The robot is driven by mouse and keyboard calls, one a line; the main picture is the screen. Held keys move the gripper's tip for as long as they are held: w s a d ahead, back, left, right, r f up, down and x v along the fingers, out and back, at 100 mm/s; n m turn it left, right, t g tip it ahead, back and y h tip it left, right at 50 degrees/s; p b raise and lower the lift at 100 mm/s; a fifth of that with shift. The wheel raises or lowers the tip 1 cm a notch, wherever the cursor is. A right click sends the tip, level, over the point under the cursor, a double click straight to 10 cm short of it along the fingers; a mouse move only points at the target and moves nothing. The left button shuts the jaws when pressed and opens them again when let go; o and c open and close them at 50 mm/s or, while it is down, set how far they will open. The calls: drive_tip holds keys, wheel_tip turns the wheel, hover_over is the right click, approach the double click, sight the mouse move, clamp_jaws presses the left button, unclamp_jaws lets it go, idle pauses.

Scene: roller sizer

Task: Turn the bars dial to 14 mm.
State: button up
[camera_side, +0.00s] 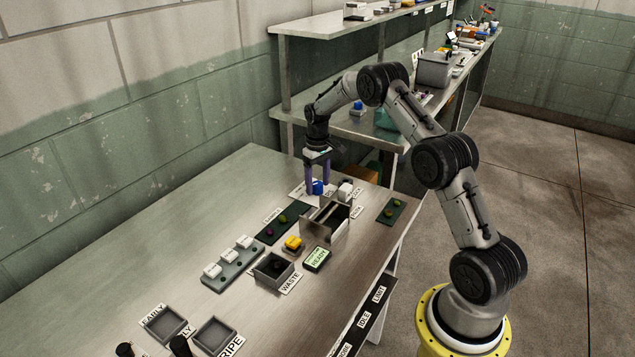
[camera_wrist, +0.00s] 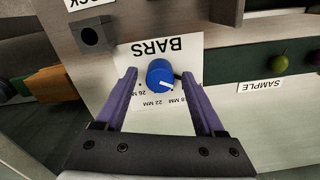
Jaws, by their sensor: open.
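The blue bars dial (camera_wrist: 160,75) sits on a white plate (camera_wrist: 160,48) marked BARS, which appears upside down in the wrist view. Its white pointer line aims to the lower right, close to a partly covered label ending in "8 MM". The 26 MM and 22 MM labels show to the left of that; a 14 MM label is not visible. My gripper (camera_wrist: 159,76) is open, its purple fingers on either side of the dial with gaps. In the side view the dial (camera_side: 318,187) shows between the fingers of my downward-pointing gripper (camera_side: 316,189).
A metal box (camera_side: 325,224) stands just in front of the dial. A white block (camera_side: 345,190) is close on the right. A green sample strip (camera_wrist: 262,62) with round fruits lies beside the plate. A waste bin (camera_side: 273,269) and a READY display (camera_side: 317,259) are nearer the front.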

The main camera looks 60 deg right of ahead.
sight(317, 183)
wheel_tip(317, 183, up, 14)
idle(0.5)
drive_tip(key=shift+f, duration=0.1)
drive_tip(key=a+r+n+t, duration=0.1)
drive_tip(key=a+r, duration=0.3)
drive_tip(key=r, duration=0.2)
drive_tip(key=a+r+t, duration=0.1)
drive_tip(key=a+r, duration=0.3)
drive_tip(key=r, duration=0.2)
drive_tip(key=s+a+r+n+t, duration=0.2)
drive_tip(key=s+a+r, duration=0.7)
drive_tip(key=a, duration=0.1)
drive_tip(key=s+a+t, duration=0.1)
drive_tip(key=s+a, duration=0.6)
drive_tip(key=s, duration=0.6)
drive_tip(key=s+a+f, duration=0.2)
drive_tip(key=s+f, duration=0.8)
drive_tip(key=shift+f+t, duration=0.15)
drive_tip(key=shift+t, duration=0.15)
